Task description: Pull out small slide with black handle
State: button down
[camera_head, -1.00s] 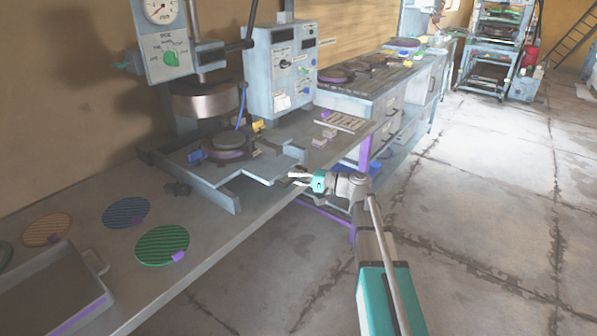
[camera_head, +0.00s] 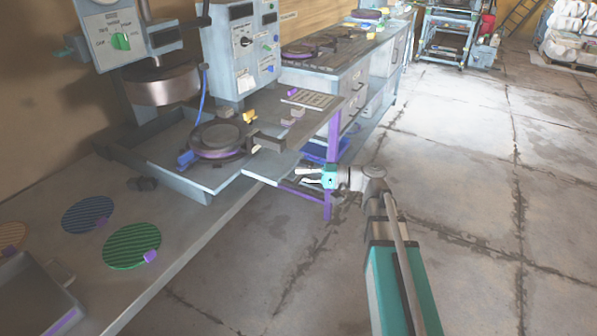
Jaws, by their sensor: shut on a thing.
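The press (camera_head: 160,82) stands on the bench at the upper left, its round ram raised. A round dark plate (camera_head: 220,139) with a purple lower rim and a blue tab sits on the light grey slide (camera_head: 208,178), to the right of the ram and out from under it. The slide reaches toward the bench's front edge. My gripper (camera_head: 308,175) is right of the slide, past the bench edge, its fingers pointing left. The exact contact is unclear.
A green disc (camera_head: 132,246) and a blue disc (camera_head: 88,215) lie on the bench at left, near a grey tray (camera_head: 35,300). A control box (camera_head: 240,50) stands behind. A drawer bench (camera_head: 345,75) is farther back. The floor at right is clear.

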jog(key=shift+w, duration=0.15)
jog(key=c, duration=0.7)
grip_release()
jog(key=shift+a, duration=0.1)
jog(key=shift+d, duration=0.3)
jog(key=shift+s+d, duration=0.3)
jog(key=shift+d, duration=1.6)
jog(key=shift+s+d, duration=0.35)
jog(key=shift+d, duration=1.5)
jog(key=shift+s+d, duration=0.3)
jog(key=shift+d, duration=1.6)
jog(key=shift+a+f, duration=0.1)
